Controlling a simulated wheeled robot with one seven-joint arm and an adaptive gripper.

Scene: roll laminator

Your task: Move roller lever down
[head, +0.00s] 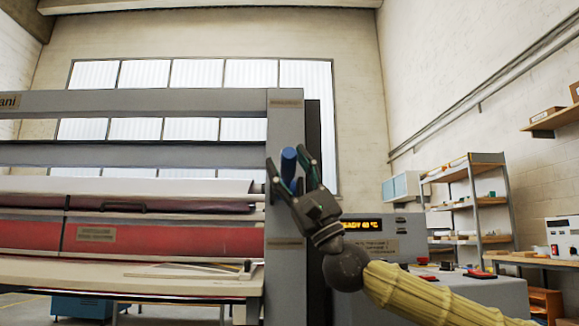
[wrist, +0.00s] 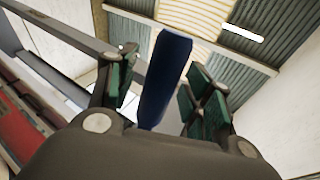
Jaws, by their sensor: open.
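The roller lever shows as a blue handle (head: 289,166) at the right-hand upright of the laminator. My gripper (head: 290,172) is open, with its fingers on either side of the blue handle in the head view. In the wrist view the blue handle (wrist: 165,78) stands between the open green-padded fingers (wrist: 160,85), with a gap visible on the right side. I cannot tell whether the left finger touches it. The handle points upward, slightly tilted. Its lower end is hidden behind my gripper.
The laminator's grey upright (head: 285,245) stands just left of my gripper, with a red roller (head: 160,235) and a front table (head: 60,275) beyond. A control panel (head: 372,226) reading about 43 °C is at right. Shelves (head: 470,200) stand farther right.

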